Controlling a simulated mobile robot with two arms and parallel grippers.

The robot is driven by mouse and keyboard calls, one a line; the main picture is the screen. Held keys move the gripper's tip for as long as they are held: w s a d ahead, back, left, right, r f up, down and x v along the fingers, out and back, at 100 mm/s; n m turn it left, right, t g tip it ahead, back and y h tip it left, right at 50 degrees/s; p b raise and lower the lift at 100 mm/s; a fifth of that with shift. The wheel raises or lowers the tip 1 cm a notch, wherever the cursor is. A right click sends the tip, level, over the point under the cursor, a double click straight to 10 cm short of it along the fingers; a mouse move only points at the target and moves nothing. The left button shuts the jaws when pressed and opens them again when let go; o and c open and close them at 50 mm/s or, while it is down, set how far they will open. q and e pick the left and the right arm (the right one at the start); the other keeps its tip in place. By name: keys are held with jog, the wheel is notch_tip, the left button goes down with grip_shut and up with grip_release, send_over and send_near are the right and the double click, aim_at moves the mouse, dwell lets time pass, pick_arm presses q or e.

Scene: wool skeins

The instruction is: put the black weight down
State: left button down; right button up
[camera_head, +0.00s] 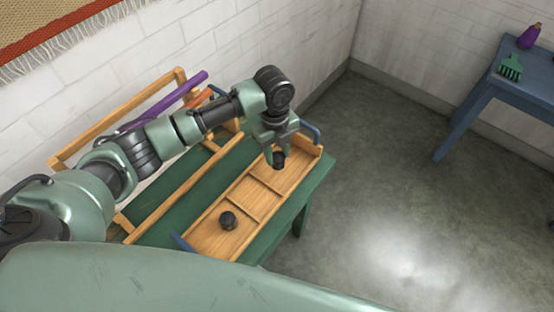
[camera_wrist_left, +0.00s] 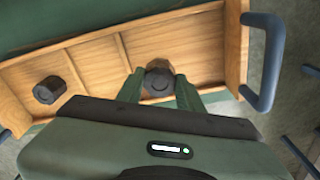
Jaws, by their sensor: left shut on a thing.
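My left gripper (camera_head: 279,148) is shut on a black weight (camera_head: 278,159) and holds it at the far compartment of a wooden tray (camera_head: 211,252). In the left wrist view the held weight (camera_wrist_left: 158,80) is between the green fingers (camera_wrist_left: 160,92), near the tray's handle end. I cannot tell whether its underside touches the tray floor. A second black weight (camera_head: 228,220) rests in the near compartment; it also shows in the left wrist view (camera_wrist_left: 49,89). My right gripper is not in view.
The tray has thin dividers and blue handles (camera_wrist_left: 262,62) at its ends. It stands on a green table (camera_head: 318,172). A wooden rack (camera_head: 122,115) with purple and orange rods (camera_head: 184,92) is behind it. A blue table (camera_head: 520,88) at the right holds a green brush (camera_head: 510,67) and purple bottle (camera_head: 529,37).

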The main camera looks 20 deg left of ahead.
aim_at(277, 155)
pick_arm(q)
jog(key=shift+f, duration=1.9)
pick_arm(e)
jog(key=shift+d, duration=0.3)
pick_arm(q)
jog(key=c, duration=0.9)
grip_release()
jog(key=shift+f, duration=0.2)
jog(key=shift+r, duration=0.15)
jog(key=r, duration=1.2)
jog(key=shift+w+a, duration=0.1)
jog(key=shift+a, duration=0.15)
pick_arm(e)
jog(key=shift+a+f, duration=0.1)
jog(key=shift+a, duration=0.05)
